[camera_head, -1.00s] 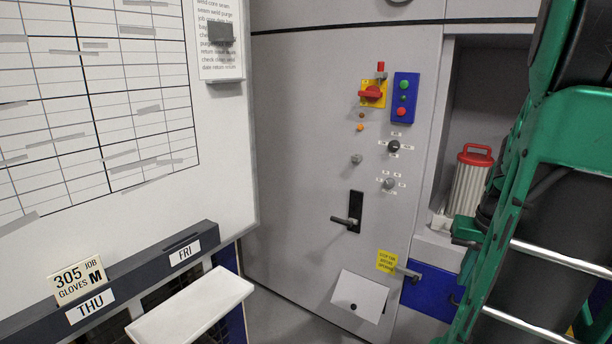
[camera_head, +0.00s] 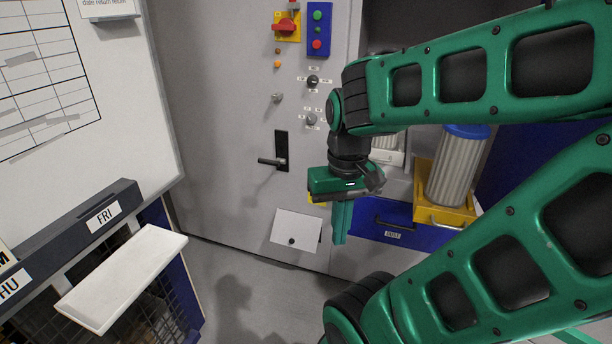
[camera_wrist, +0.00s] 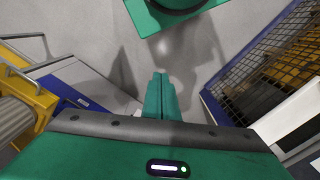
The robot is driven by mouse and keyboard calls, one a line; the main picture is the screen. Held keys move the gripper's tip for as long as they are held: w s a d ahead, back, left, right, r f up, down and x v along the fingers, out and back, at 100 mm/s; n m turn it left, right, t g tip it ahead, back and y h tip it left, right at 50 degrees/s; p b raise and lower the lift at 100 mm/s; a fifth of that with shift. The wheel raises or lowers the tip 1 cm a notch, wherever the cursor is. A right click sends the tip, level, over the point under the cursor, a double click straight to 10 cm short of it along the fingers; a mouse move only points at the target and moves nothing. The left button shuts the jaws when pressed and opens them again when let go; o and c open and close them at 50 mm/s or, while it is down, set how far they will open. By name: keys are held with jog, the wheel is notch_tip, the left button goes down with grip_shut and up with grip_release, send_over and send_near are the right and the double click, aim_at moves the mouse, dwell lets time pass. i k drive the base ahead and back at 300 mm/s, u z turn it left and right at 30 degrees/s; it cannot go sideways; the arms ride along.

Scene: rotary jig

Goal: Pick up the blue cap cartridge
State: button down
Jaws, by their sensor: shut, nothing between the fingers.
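The blue cap cartridge (camera_head: 457,172) is a ribbed grey cylinder with a blue top. It stands slightly tilted in the picture, in a yellow holder (camera_head: 447,213) at the right in the head view. Part of its ribbed side shows at the left edge of the wrist view (camera_wrist: 14,120); its cap is not visible there. My gripper (camera_head: 340,240) points down, left of the cartridge and apart from it. Its green fingers are together and empty, also in the wrist view (camera_wrist: 160,78).
Another ribbed cartridge (camera_head: 388,152) stands in the cabinet recess, its top hidden by my arm. A blue drawer (camera_head: 385,225) with a handle is below. A door handle (camera_head: 275,161) sticks out left. A white shelf (camera_head: 120,280) is at lower left. Floor between is clear.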

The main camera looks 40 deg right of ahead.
aim_at(460, 148)
jog(key=k, duration=1)
jog(key=u, duration=0.85)
jog(key=i, duration=1)
jog(key=z, duration=3)
